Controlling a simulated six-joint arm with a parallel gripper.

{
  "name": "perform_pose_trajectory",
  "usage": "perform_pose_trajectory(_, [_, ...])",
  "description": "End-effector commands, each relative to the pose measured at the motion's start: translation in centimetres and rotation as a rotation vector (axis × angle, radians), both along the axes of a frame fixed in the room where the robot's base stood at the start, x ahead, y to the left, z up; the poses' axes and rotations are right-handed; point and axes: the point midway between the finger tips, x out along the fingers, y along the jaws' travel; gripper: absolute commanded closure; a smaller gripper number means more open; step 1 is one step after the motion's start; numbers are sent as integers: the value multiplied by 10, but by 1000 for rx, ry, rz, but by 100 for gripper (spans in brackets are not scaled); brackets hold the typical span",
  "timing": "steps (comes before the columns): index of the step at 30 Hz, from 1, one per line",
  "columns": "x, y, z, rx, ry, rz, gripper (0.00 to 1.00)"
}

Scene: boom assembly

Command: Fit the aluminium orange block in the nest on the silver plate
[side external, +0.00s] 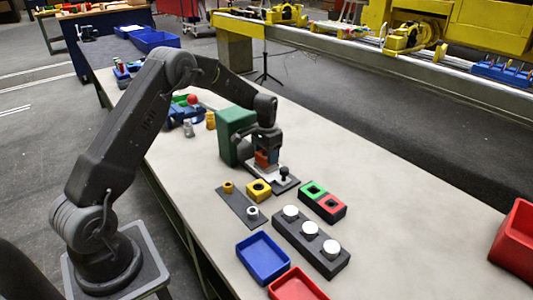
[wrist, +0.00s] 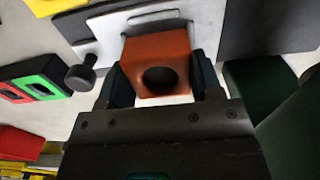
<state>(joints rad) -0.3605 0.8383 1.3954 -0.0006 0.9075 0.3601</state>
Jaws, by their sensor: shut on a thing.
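The orange block (wrist: 158,60) has a round dark hole in the face toward the wrist camera. My gripper (wrist: 155,85) is shut on it, one dark finger on each side. In the side view my gripper (side external: 267,150) points down above the silver plate, and the orange block (side external: 262,158) shows small between its fingers. The silver plate (wrist: 95,50) lies behind the block in the wrist view, and it also shows in the side view (side external: 262,174). The nest is mostly hidden by the block, and I cannot tell whether they touch.
A tall green block (side external: 232,135) stands close left of my gripper. A black knob (side external: 284,173) stands at the plate's right end. A yellow block (side external: 258,191), green and red blocks (side external: 324,200) and a black bar with white discs (side external: 310,228) stand nearer the camera.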

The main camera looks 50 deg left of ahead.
Motion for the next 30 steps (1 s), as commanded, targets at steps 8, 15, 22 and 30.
perform_pose_trajectory(8, [0,0,-1,0,-1,0,63])
perform_pose_trajectory(15, [0,0,-2,0,-1,0,63])
perform_pose_trajectory(22, [0,0,-6,0,0,0,63])
perform_pose_trajectory(30, [0,0,-6,0,-1,0,63])
